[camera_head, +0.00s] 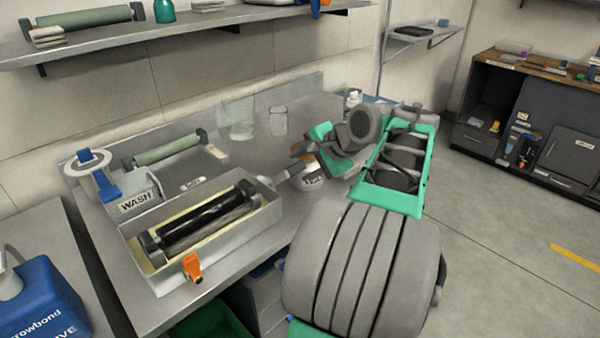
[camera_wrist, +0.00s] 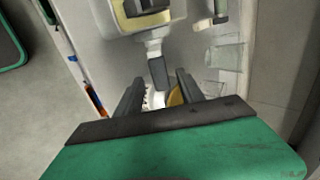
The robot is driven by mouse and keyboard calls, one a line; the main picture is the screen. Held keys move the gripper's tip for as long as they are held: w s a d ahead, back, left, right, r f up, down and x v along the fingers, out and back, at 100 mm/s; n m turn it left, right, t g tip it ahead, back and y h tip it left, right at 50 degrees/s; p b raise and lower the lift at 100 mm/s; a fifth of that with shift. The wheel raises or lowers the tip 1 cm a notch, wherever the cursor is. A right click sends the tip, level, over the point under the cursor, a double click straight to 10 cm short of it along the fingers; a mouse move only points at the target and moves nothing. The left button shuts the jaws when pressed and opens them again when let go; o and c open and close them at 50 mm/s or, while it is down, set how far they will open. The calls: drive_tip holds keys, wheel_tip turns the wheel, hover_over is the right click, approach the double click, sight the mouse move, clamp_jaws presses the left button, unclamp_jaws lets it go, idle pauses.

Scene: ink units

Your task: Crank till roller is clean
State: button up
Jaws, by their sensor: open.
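The wash unit's open grey tray (camera_head: 255,222) sits on the metal bench with yellowish liquid inside. A black roller (camera_head: 205,218) lies lengthwise in it; how clean its surface is, I cannot tell. A crank (camera_head: 283,174) sticks out from the tray's right end. In the wrist view its dark handle (camera_wrist: 160,73) reaches toward me at the mouth of my gripper (camera_wrist: 160,80). The two dark fingers are spread, one on each side of the handle's end, with no contact visible. In the head view my gripper (camera_head: 304,158) is beside the crank, partly hidden by my own arm.
An orange tap (camera_head: 192,267) is on the tray's front. A blue jug (camera_head: 40,298) stands at left.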

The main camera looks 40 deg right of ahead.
drive_tip(key=shift+x, duration=1.15)
clamp_jaws()
idle(0.5)
